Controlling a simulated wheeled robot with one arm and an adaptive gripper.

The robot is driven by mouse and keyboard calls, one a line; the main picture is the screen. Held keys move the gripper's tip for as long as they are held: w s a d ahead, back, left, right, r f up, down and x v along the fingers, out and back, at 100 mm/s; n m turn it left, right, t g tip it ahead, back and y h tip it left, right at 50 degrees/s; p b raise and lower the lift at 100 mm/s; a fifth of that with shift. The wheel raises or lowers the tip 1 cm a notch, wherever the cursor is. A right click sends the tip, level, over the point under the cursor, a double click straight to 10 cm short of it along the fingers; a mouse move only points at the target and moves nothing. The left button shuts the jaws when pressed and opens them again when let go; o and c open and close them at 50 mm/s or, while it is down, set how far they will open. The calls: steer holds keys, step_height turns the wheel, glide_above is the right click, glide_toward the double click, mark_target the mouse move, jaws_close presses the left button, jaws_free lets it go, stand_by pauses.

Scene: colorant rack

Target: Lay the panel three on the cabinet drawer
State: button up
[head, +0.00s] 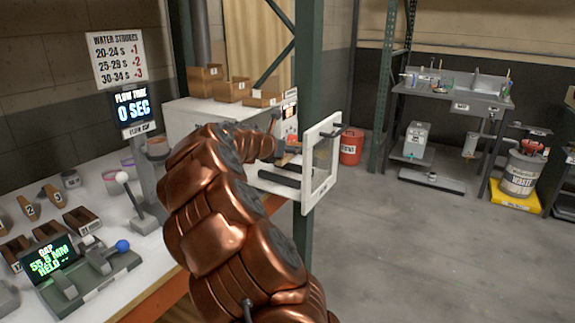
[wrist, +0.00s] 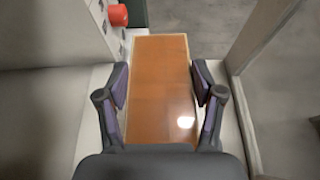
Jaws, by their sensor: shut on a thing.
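An orange-brown rectangular panel (wrist: 161,80) with a thin pale border lies between my fingers in the wrist view. I cannot read a number on it. In the head view my gripper (head: 284,148) is at the end of my copper arm, beside an open white framed door (head: 309,190). The white cabinet (head: 185,122) stands behind my arm and is partly hidden by it. I cannot make out its drawer for certain; pale surfaces lie on both sides of the panel in the wrist view.
Two dark bars (head: 279,183) lie below my gripper. A green post (head: 308,60) rises close behind it. A red knob (wrist: 118,15) sits on the cabinet face. The bench at left holds a gap gauge (head: 50,262) and small blocks. Open floor lies right.

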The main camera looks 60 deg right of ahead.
steer(key=shift+s+f, duration=0.1)
steer(key=shift+f, duration=2.3)
steer(key=shift+f, duration=0.1)
steer(key=o, duration=1.2)
steer(key=shift+v, duration=6.05)
